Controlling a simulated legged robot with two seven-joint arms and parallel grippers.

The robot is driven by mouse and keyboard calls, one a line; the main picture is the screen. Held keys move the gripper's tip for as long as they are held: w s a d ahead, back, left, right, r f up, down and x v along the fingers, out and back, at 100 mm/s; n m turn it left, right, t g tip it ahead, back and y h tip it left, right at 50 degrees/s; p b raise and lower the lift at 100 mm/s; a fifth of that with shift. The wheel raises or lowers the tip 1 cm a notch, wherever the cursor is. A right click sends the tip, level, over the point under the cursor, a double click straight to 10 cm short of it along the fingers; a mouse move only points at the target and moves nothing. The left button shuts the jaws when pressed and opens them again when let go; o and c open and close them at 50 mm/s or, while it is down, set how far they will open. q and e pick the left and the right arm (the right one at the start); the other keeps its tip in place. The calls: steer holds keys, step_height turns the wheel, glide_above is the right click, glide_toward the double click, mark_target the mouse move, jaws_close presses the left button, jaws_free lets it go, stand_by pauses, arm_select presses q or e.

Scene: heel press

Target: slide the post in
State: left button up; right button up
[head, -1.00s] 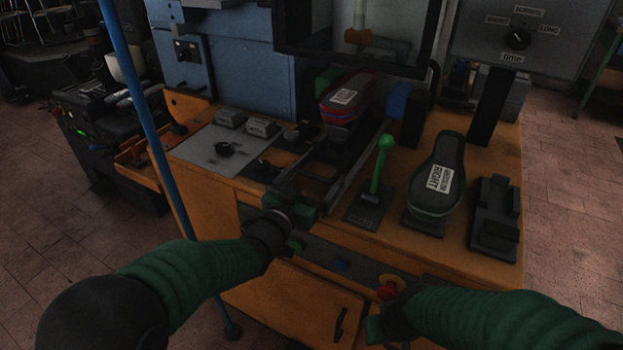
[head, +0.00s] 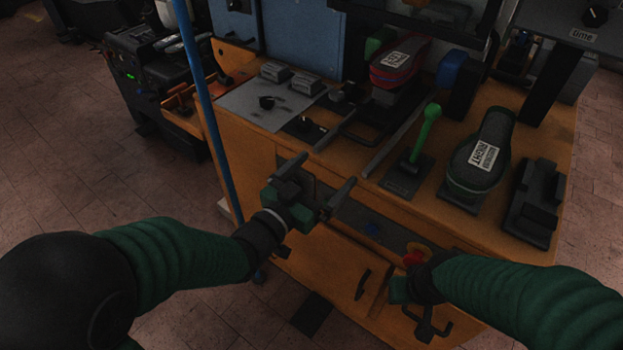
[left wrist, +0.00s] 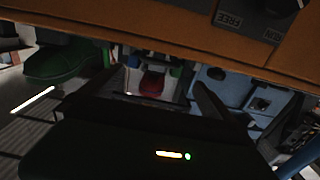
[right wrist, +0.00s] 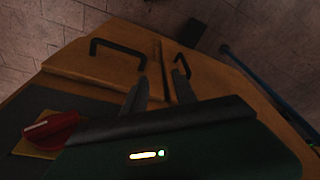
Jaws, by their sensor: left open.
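The post (head: 397,70), with a dark red shoe form and a white label, stands towards the back of the bench between dark rails. It also shows small and red in the left wrist view (left wrist: 152,82). A dark looped handle (head: 375,132) lies in front of it. My left gripper (head: 318,178) is open and empty, in front of the bench edge and apart from the handle. Its two fingers stand wide apart. My right gripper (head: 428,322) is low by the bench front, near a red knob; its fingers (right wrist: 160,76) are apart with nothing between them.
A green-knobbed lever (head: 427,125), a green-black shoe form labelled right (head: 482,155) and a black block (head: 533,205) stand on the right of the bench. A grey control panel (head: 262,100) is on the left. A blue pole (head: 205,100) stands at the left corner.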

arm_select(q)
steer(key=v, duration=0.4)
steer(key=shift+s, duration=0.15)
steer(key=s+a+f+n+g+y, duration=0.1)
steer(key=a+f+n+g+y, duration=0.3)
steer(key=a+f+y, duration=0.65)
steer(key=s+a+f+n+g, duration=0.2)
steer(key=s+a+f+g, duration=0.2)
steer(key=s, duration=0.2)
steer(key=s+a+f+n+g, duration=0.1)
steer(key=s+a+f+g, duration=0.3)
steer(key=s, duration=0.3)
steer(key=w+p+v, duration=0.2)
steer(key=p+v, duration=0.9)
steer(key=w+r+p+v, duration=0.1)
steer(key=w+p+v, duration=0.2)
steer(key=p+v, duration=0.7)
steer(key=shift+s+r+p, duration=0.45)
steer(key=shift+p, duration=0.5)
